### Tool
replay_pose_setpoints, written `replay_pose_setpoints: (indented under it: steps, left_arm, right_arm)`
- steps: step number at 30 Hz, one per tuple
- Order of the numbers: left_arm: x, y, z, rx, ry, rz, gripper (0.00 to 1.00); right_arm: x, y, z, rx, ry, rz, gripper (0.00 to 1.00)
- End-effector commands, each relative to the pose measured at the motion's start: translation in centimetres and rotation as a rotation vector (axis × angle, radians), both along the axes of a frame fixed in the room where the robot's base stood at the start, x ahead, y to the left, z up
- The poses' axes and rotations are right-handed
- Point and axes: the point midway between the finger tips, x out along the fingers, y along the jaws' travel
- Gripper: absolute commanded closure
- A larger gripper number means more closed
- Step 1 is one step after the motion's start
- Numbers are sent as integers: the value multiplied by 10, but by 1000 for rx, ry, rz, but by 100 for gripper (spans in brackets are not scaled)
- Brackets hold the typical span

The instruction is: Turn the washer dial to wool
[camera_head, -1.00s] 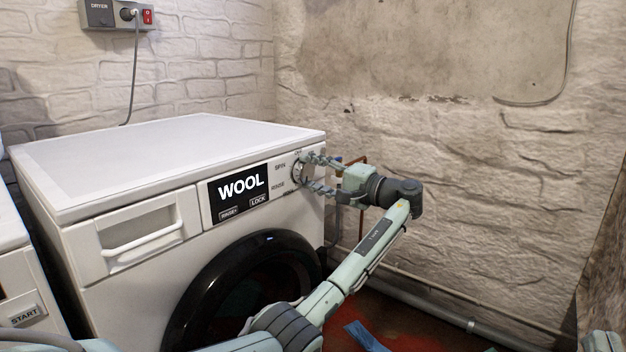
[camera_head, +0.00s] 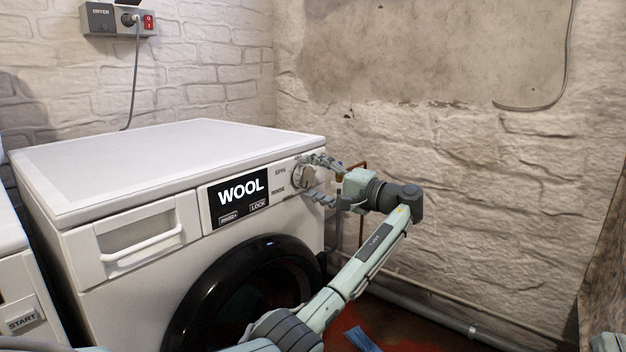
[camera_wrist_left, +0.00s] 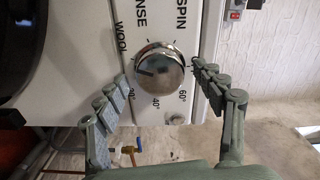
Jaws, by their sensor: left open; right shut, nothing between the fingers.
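The washer (camera_head: 150,165) stands at the left with its dial (camera_head: 302,173) near the front panel's right end. The washer display (camera_head: 240,187) reads WOOL. In the left wrist view the round chrome dial (camera_wrist_left: 160,70) has a dark mark on its left side, between the WOOL and 30° labels. My left gripper (camera_head: 320,178) is open in front of the dial, and its fingers look clear of it. In the left wrist view the left gripper's fingers (camera_wrist_left: 162,76) stand on either side of the dial with nothing held. My right gripper is out of view.
A second machine with a START button (camera_head: 24,320) stands at the lower left. A dryer socket box (camera_head: 120,18) hangs on the back wall. Pipes (camera_head: 420,309) run along the right wall. A blue cloth (camera_head: 362,340) lies on the floor.

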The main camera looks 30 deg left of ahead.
Motion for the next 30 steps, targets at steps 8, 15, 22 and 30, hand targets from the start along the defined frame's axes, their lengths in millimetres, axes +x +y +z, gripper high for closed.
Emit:
replay_pose_setpoints:
  steps: [8, 15, 22, 30]
  left_arm:
    - [-1, -26, 0, 0, -1, -3, 31]
    - [-5, -78, 0, -1, 0, -3, 31]
    - [-9, -112, 0, -1, 0, -1, 31]
    - [-9, -120, 0, 0, 0, 0, 31]
  right_arm:
    - [0, 0, 0, -1, 1, 0, 100]
    - [0, 0, 0, 0, 1, 0, 100]
    - [0, 0, 0, 0, 0, 0, 100]
    - [0, 0, 0, 0, 0, 0, 100]
